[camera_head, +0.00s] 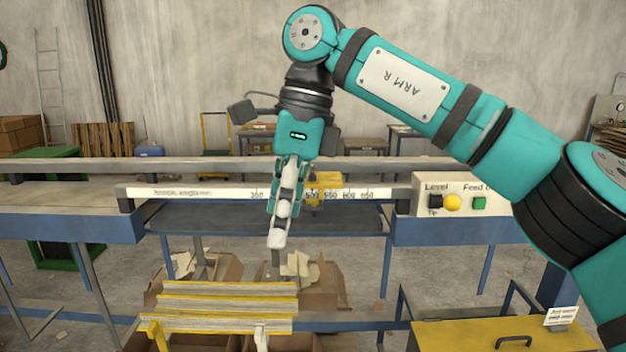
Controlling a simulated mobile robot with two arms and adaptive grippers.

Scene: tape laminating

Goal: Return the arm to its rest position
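My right arm, labelled "ARM R", comes in from the right, rises to an elbow at the top middle and hangs down from there. My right gripper (277,240) points down over the blue-grey machine bed (345,219), in front of the white scale rail (212,194). Its fingers are seen nearly edge-on and overlap, so I cannot tell whether they are open or shut. I see nothing clearly held in it. My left gripper is not in view.
A stack of laminated strips (228,298) lies below on a yellow support. Cardboard boxes (205,272) stand behind it. A control panel (463,200) with yellow and green buttons is right of the rail. A yellow lid with a black handle (485,335) is at the lower right.

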